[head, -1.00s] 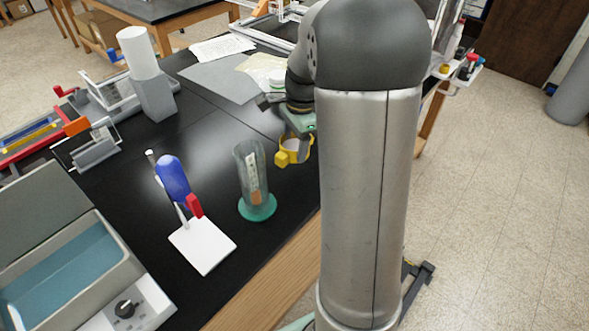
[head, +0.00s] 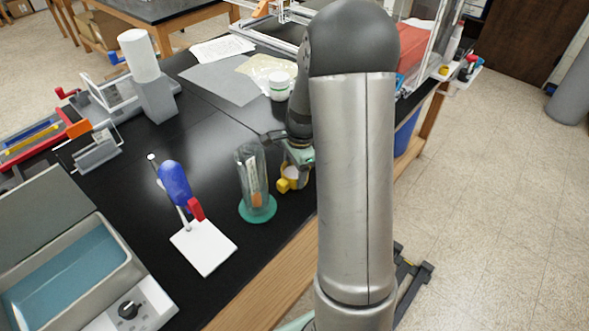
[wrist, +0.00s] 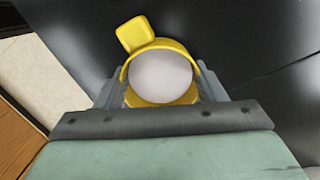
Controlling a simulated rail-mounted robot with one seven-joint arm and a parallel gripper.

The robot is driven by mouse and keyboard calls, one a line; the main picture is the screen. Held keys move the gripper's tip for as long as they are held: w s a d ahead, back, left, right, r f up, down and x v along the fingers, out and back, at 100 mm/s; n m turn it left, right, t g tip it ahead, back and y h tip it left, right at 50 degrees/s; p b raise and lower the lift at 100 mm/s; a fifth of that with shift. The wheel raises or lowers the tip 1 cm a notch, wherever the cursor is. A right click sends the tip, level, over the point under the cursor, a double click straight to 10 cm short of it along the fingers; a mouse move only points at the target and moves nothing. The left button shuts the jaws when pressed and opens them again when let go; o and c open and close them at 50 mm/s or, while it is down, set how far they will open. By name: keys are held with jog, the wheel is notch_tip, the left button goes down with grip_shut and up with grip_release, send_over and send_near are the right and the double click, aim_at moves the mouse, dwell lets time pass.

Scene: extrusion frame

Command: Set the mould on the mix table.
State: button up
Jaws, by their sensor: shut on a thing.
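The mould (head: 284,185) looks like a yellow ring with a pale, round middle and a square yellow tab on its side. My gripper (head: 294,174) is shut on it, just right of the clear cylinder. In the wrist view the mould (wrist: 136,34) sits between the grey fingers of my gripper (wrist: 160,84), one on each side. The black tabletop (head: 218,150), seemingly the mix table, lies behind and below it. I cannot tell the height of the mould above the top. My arm hides part of the table's right side.
A clear cylinder (head: 252,175) on a green base stands close left of my gripper. Left of it is a white stand with a blue grip (head: 175,183). A white jar (head: 280,87) and papers (head: 222,48) lie farther back. The wooden front edge (head: 268,287) runs below.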

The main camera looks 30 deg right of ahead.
jog(key=shift+f, duration=0.2)
jog(key=o, duration=1.1)
jog(key=r, duration=0.4)
jog(key=d+r, duration=0.1)
jog(key=r, duration=0.3)
jog(key=r+b, duration=0.1)
jog(key=r, duration=0.3)
jog(key=shift+d+r, duration=0.2)
